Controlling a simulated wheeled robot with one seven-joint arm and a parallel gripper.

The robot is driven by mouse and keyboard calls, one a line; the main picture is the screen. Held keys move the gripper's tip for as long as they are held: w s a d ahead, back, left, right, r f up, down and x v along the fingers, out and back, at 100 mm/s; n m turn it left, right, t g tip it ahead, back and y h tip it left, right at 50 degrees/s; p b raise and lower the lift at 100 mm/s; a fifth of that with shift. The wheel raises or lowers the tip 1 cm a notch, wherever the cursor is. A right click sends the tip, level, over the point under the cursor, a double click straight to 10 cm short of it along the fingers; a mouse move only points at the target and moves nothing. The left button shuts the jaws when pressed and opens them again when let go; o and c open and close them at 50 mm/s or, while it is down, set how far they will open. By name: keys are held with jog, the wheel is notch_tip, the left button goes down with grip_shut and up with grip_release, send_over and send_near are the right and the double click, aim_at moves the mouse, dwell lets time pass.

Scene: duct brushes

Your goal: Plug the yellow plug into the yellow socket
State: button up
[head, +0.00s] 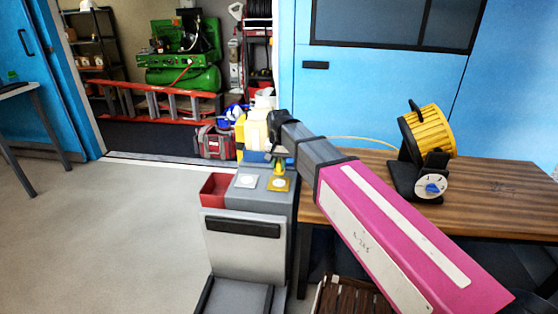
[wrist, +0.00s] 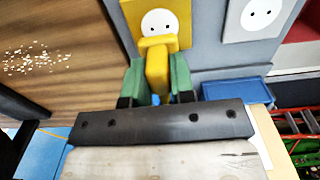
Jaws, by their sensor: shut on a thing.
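My gripper (wrist: 157,78) is shut on the yellow plug (wrist: 156,66), with a green finger on each side of it. The yellow socket (wrist: 184,25), a yellow plate with a round white face and two dark holes, is just beyond the plug in the wrist view. The plug overlaps the plate's lower edge and the holes show clear above it; I cannot tell whether they touch. In the head view the yellow socket (head: 278,186) lies on top of the grey cabinet, below my gripper (head: 279,161).
A white socket (head: 246,181) sits left of the yellow one, near a red bin (head: 214,188). A blue tray (wrist: 237,90) is close by. Floor at left is clear.

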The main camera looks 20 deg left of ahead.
aim_at(279, 173)
jog(key=shift+f, duration=1.8)
jog(key=shift+f, duration=0.6)
dwell(0.7)
jog(key=o, duration=1)
jog(key=shift+c, duration=0.2)
jog(key=shift+r, duration=0.1)
notch_tip(279, 173, up, 11)
jog(key=shift+f, duration=0.15)
